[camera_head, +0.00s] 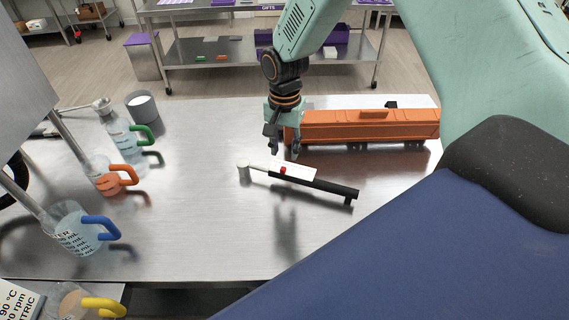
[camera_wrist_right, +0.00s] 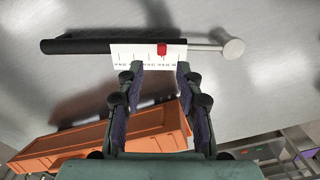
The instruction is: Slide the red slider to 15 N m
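A torque wrench with a black handle (camera_head: 325,188) lies on the steel table, its round metal head (camera_head: 243,171) at the left end. A white scale plate (camera_head: 299,171) sits along its shaft. The small red slider (camera_head: 283,170) is on this plate. In the right wrist view the red slider (camera_wrist_right: 162,49) is right of the plate's middle, toward the metal head; the scale numbers are too small to read. My right gripper (camera_head: 284,152) is open and empty, pointing down just behind the slider. In the wrist view its fingertips (camera_wrist_right: 160,70) reach the plate's near edge, either side of the slider. My left gripper is out of view.
An orange box-shaped container (camera_head: 365,126) stands behind the wrench, close to my right gripper. Jugs with green (camera_head: 145,135), orange (camera_head: 122,174) and blue (camera_head: 102,227) handles stand at left, beside a grey cup (camera_head: 142,106). The table in front of the wrench is clear.

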